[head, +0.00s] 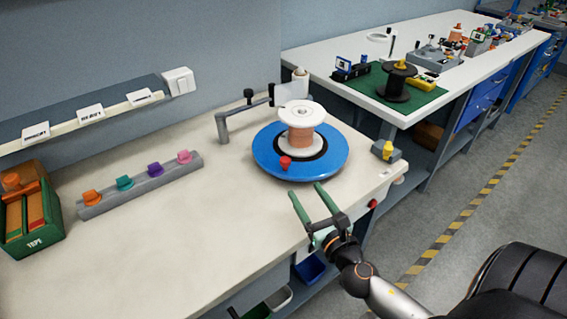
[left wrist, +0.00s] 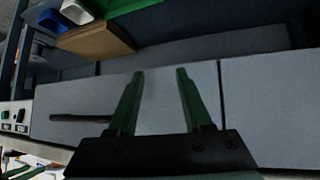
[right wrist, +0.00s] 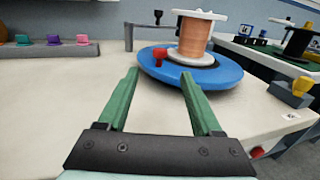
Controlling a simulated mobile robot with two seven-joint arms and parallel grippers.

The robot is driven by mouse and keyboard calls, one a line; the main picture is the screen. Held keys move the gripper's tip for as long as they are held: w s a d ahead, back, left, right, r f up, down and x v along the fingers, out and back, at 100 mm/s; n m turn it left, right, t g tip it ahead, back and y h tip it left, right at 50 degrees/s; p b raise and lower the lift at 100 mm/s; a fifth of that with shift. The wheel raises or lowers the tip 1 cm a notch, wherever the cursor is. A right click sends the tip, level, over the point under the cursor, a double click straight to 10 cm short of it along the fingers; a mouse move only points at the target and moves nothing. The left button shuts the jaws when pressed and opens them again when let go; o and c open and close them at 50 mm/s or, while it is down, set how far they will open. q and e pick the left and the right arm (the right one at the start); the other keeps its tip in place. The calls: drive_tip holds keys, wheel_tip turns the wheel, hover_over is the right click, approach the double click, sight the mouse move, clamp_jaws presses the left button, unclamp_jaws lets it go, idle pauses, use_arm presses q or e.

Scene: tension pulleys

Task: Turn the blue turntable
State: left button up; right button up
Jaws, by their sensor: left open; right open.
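The blue turntable (head: 266,164) sits on the bench's right part, with a copper-wound white spool (head: 301,138) standing on its dark centre ring. A red knob (head: 285,162) stands on the turntable's front rim. My right gripper (head: 307,194) is open and empty, just in front of the turntable and apart from it. In the right wrist view its fingers (right wrist: 161,82) point at the turntable (right wrist: 222,77), with the red knob (right wrist: 160,57) beyond and between the tips. My left gripper (left wrist: 156,74) is open and empty, facing grey panels below a bench; it is not seen in the head view.
A metal arm post (head: 222,127) stands behind the turntable. A yellow-topped grey block (head: 386,151) stands to its right. A rail with coloured pegs (head: 143,185) and a green tape box (head: 30,222) lie left. The bench between is clear.

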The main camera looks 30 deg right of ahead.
sight(287, 164)
drive_tip(key=w, duration=0.3)
drive_tip(key=w+d+p, duration=0.1)
drive_tip(key=w, duration=0.3)
drive_tip(key=w+d, duration=0.1)
drive_tip(key=w, duration=0.2)
drive_tip(key=shift+w, duration=0.4)
clamp_jaws()
idle(1.0)
